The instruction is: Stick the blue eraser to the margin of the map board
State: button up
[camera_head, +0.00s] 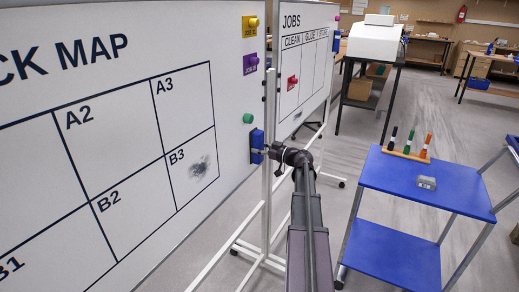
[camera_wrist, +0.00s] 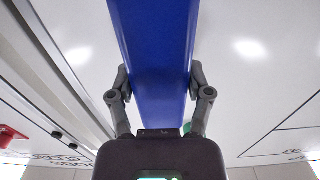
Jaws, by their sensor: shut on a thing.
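The map board (camera_head: 228,105) is the large white board at the left in the head view, with a black grid and a smudge in cell B3. The blue eraser (camera_head: 257,141) is upright at the board's right margin, below a green magnet (camera_head: 248,118). Whether it touches the board I cannot tell. My gripper (camera_head: 266,151) reaches it from the right. In the wrist view the eraser (camera_wrist: 153,50) fills the space between the two fingers of my gripper (camera_wrist: 159,85), which are shut on its sides. The eraser's far face is hidden.
Yellow (camera_head: 250,25) and purple (camera_head: 250,63) magnets are on the board's right margin. A JOBS board (camera_head: 303,75) with a red magnet (camera_head: 292,82) stands behind. A blue cart (camera_head: 425,185) at the right holds markers (camera_head: 408,142) and a grey block (camera_head: 426,183).

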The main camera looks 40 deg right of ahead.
aim_at(262, 148)
dwell(0.4)
jog(key=o, duration=0.8)
jog(key=shift+v, duration=3.45)
